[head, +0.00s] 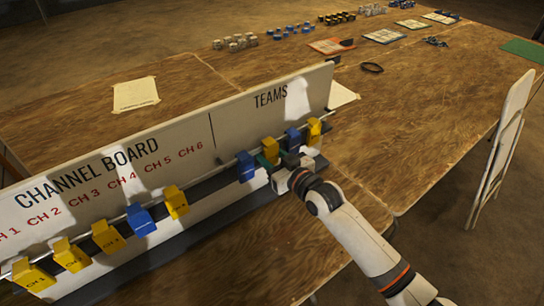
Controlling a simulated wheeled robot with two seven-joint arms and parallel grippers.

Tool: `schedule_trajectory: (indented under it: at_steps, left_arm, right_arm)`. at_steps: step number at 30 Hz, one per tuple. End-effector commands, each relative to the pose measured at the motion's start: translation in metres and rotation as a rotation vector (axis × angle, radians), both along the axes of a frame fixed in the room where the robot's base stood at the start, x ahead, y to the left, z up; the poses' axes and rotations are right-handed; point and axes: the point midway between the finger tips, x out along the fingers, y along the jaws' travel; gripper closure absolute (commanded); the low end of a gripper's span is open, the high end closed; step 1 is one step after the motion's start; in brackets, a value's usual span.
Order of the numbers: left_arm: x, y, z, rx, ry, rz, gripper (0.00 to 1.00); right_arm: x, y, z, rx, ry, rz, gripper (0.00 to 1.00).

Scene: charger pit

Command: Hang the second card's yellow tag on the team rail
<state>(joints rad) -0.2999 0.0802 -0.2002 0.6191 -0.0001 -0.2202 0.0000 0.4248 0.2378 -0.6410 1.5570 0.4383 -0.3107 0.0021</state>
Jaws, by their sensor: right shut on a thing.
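The channel board (120,172) stands on the wooden table, with the team rail (258,150) along its right part, under the word TEAMS. A yellow tag (270,147) is at the rail between two blue tags, the left one (245,165) and the right one (292,138). Another yellow tag (314,130) is at the rail's right end. My right gripper (271,161) is at the yellow tag between the blue ones and appears shut on it. The fingertips partly cover its lower part, and I cannot tell whether it bears on the rail. My left gripper is out of view.
More yellow tags and a blue tag (140,219) hang on the channel side at left. A paper sheet (135,93) lies behind the board. Small parts and cards (383,36) lie at the far end. A folding chair (500,140) stands at right.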

Motion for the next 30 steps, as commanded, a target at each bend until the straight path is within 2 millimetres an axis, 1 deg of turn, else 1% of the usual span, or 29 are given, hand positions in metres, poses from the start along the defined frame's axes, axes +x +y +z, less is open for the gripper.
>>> schedule_trajectory:
  at_steps: [1,3,5,13,16,20,24,30]
  left_arm:
    - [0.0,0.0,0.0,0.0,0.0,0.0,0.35]
    - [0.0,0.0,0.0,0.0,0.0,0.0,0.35]
    - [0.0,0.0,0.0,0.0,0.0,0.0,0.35]
    - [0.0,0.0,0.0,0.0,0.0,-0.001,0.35]
    - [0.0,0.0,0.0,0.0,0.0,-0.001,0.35]
    - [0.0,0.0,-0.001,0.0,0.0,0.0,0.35]
    - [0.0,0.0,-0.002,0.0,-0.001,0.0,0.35]
    - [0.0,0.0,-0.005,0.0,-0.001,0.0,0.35]
  right_arm:
    - [0.0,0.0,0.0,0.0,0.0,0.0,0.56]
    - [0.0,0.0,0.0,0.0,0.0,0.0,0.44]
    - [0.0,0.0,0.0,0.0,0.0,0.0,0.35]
    - [0.0,-0.001,0.0,-0.001,0.001,0.0,0.35]
    - [-0.005,-0.004,0.0,-0.001,0.002,-0.001,0.35]
    - [-0.021,-0.016,0.001,-0.001,0.0,0.0,0.35]
    - [-0.046,-0.033,0.005,-0.001,0.002,0.0,0.35]
    - [-0.077,-0.056,0.01,-0.003,0.001,0.0,0.35]
